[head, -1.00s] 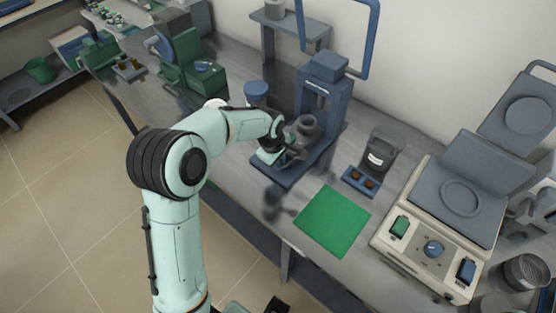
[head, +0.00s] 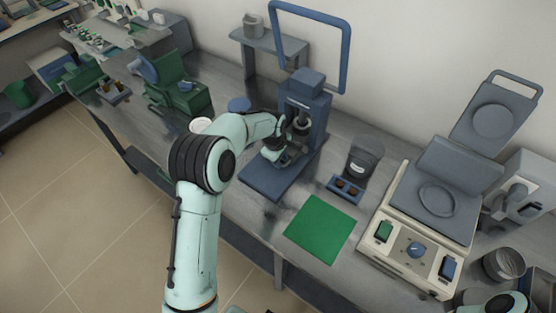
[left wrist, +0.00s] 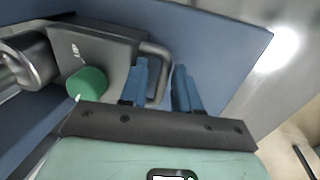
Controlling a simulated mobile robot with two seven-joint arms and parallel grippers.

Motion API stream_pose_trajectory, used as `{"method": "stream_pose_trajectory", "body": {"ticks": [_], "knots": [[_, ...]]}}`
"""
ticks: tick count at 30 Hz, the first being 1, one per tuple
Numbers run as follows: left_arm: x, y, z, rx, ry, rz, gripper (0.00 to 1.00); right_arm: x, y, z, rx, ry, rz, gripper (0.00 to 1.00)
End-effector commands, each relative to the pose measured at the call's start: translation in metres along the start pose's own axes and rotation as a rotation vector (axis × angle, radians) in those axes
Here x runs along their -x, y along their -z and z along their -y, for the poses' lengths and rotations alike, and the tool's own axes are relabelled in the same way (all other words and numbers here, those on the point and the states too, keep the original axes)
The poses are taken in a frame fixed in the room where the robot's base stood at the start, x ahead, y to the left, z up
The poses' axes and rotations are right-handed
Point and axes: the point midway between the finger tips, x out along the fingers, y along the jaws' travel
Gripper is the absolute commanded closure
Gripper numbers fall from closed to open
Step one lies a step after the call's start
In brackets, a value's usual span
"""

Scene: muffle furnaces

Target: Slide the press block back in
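The blue press (head: 304,98) stands on the bench with its long base plate (head: 262,184) reaching toward the front. The dark grey press block (left wrist: 112,42) has a bar handle (left wrist: 155,54) and a green round knob (left wrist: 87,84) at its side. In the head view the block is mostly hidden by my left gripper (head: 278,152), at the front of the press's uprights. My right gripper is not in view.
A grey container (head: 363,158) and a small blue holder (head: 345,188) stand right of the press. A green mat (head: 320,229) lies in front. A cream heating unit (head: 418,232) with a raised lid is farther right. A green machine (head: 178,90) stands left.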

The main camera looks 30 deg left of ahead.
Motion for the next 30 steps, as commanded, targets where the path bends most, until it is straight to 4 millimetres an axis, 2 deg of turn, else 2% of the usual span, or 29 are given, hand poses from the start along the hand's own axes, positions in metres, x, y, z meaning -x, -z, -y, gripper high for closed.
{"method": "stream_pose_trajectory", "body": {"ticks": [17,22,30], "knots": [[0.002,-0.001,0.002,-0.001,0.009,0.002,0.61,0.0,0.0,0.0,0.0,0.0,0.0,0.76],[0.026,-0.001,0.002,-0.001,0.005,0.002,0.61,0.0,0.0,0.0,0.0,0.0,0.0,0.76],[0.088,0.0,0.001,-0.001,0.003,0.002,0.61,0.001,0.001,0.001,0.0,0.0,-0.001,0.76]]}}
